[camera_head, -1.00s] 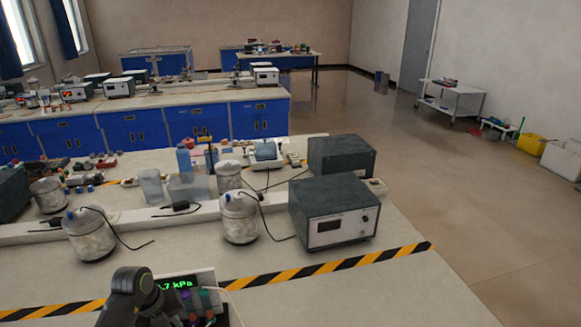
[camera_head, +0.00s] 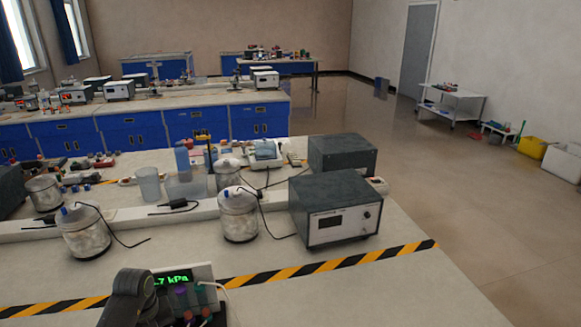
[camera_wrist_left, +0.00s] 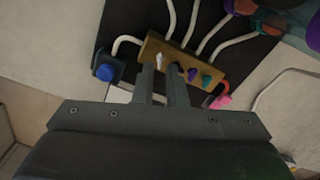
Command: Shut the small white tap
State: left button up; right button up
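The small white tap (camera_wrist_left: 159,60) sits on a brass manifold block (camera_wrist_left: 182,62) in the left wrist view. My left gripper (camera_wrist_left: 162,75) is at the block, with its two fingers apart. The white tap shows in the gap at their tips; I cannot tell whether they touch it. A purple tap (camera_wrist_left: 193,73) and a teal tap (camera_wrist_left: 207,80) stand to its right on the same block. In the head view, my left arm hides the gripper and most of the block. My right gripper is not in view.
White tubes (camera_wrist_left: 208,30) leave the block. A blue knob (camera_wrist_left: 105,72) is at its left and a pink piece (camera_wrist_left: 221,101) at its right. A green kPa display (camera_head: 173,279) stands behind my arm. Jars (camera_head: 239,216) and a grey instrument box (camera_head: 336,210) are farther back.

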pick_arm(q)
jog(key=shift+f, duration=0.55)
jog(key=shift+f+b, duration=0.25)
jog(key=shift+b, duration=0.1)
jog(key=shift+r+p, duration=0.3)
jog(key=shift+r, duration=0.05)
grip_shut()
jog(key=shift+m+b, duration=0.35)
jog(key=shift+m, duration=0.65)
